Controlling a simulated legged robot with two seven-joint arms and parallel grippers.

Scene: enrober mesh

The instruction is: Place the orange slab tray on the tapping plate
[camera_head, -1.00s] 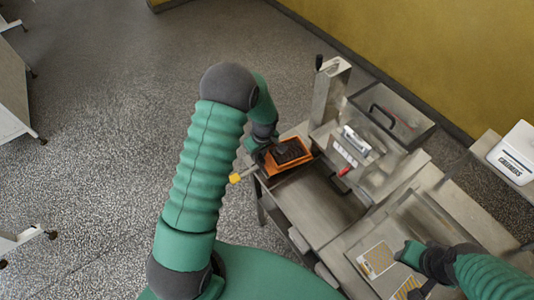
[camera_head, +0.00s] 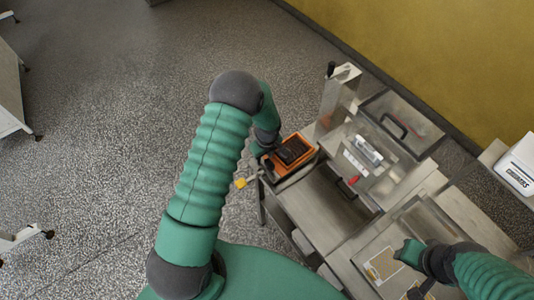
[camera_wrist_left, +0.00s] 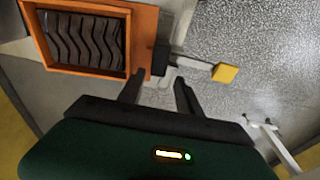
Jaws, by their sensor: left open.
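The orange slab tray (camera_head: 299,141) holds dark wavy slabs and lies on grey metal at the bench's left end; it also shows at the upper left of the left wrist view (camera_wrist_left: 144,40). My left gripper (camera_head: 272,160) is at the tray's near left side. In the left wrist view its two fingers (camera_wrist_left: 157,90) are apart with nothing between them, just off the tray's edge by a dark block (camera_wrist_left: 161,57). I cannot tell which surface is the tapping plate. My right gripper (camera_head: 408,254) hangs over the bench's right part; its fingers are unclear.
A lever with a yellow end (camera_head: 240,183) sticks out left of the tray and shows in the wrist view (camera_wrist_left: 225,72). A tall metal post (camera_head: 340,92) and a lidded box with a black handle (camera_head: 402,122) stand behind. A patterned card (camera_head: 383,266) lies at right.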

